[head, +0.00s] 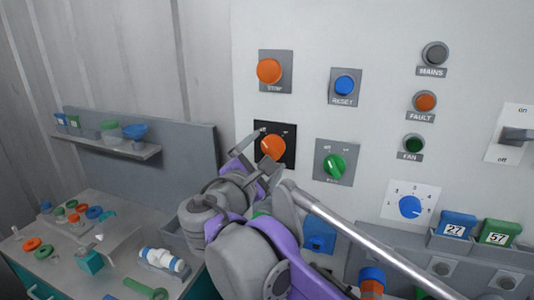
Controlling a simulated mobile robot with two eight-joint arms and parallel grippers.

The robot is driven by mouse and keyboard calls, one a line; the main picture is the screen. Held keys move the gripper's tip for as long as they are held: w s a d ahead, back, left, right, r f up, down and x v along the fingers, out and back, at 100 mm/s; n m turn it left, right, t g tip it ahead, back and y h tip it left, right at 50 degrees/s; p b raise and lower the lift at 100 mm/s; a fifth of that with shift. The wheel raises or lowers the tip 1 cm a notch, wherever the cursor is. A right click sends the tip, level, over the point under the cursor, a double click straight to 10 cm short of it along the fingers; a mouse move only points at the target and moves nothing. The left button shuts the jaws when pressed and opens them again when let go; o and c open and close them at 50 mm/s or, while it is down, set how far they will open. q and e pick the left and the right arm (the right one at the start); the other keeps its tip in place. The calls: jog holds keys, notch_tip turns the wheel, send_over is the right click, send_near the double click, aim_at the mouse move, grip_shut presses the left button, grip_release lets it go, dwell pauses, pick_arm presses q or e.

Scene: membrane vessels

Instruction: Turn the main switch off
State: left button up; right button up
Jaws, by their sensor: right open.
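An orange rotary knob (273,147) on a black plate (289,160) sits on the pale wall panel and looks like the main switch. Its plate marks are partly hidden and too small to read, so I cannot tell its setting. My right gripper (262,156) is open at the knob, with one finger at its upper left and the other at its lower left. I cannot tell whether the fingers touch it. The lamp labelled MAINS (435,54) at the upper right looks grey. My left gripper is not in view.
Close by are an orange STOP button (269,71), a blue RESET button (345,85) and a green knob (334,166). A blue dial (410,207) and an on/off lever (516,135) are farther right. A bench (120,265) with small parts stands lower left.

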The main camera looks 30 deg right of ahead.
jog(key=v, duration=0.9)
jog(key=shift+s+a+b, duration=0.2)
jog(key=shift+s+b, duration=0.15)
